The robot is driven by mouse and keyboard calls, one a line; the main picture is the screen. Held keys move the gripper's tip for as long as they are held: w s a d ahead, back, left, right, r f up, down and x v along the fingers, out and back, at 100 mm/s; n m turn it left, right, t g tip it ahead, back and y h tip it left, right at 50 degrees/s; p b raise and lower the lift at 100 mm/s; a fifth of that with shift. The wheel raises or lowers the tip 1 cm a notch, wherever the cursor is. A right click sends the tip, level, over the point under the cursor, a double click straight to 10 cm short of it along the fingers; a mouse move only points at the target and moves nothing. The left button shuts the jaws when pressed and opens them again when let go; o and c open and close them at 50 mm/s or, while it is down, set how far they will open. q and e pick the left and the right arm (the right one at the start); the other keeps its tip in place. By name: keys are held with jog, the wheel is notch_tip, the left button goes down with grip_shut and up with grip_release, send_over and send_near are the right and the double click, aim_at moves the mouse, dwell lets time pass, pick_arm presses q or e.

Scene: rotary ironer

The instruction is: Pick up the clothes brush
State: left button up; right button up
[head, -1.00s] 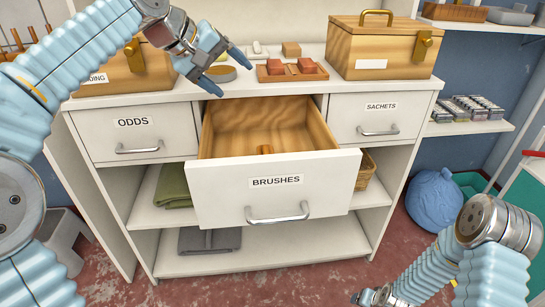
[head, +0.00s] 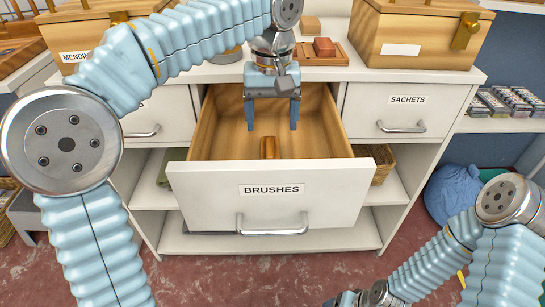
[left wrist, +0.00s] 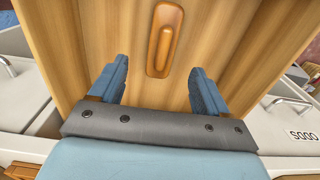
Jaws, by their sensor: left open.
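The clothes brush (head: 269,148) is a small brown wooden piece lying in the open drawer labelled BRUSHES (head: 225,196). Only its upper part shows over the drawer front in the head view. In the left wrist view the brush (left wrist: 164,40) is a rounded orange-brown bar lying lengthwise on the drawer floor, beyond the fingertips and roughly between them. My left gripper (head: 271,127) points down into the drawer, open and empty, above the brush and not touching it. My right arm is at the lower right; its gripper (head: 350,299) is small, partly cut off and unclear.
Closed drawers flank the open one, SACHETS (head: 400,112) on the right. Wooden boxes (head: 415,33) and a tray with a red block (head: 325,47) stand on the counter above. A blue bundle (head: 455,193) lies on the floor at right. The drawer is otherwise bare.

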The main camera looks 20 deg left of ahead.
aim_at(270, 146)
pick_arm(q)
jog(key=f+b, duration=0.1)
jog(key=f, duration=0.7)
jog(key=shift+a+f, duration=0.2)
jog(key=c, duration=1.2)
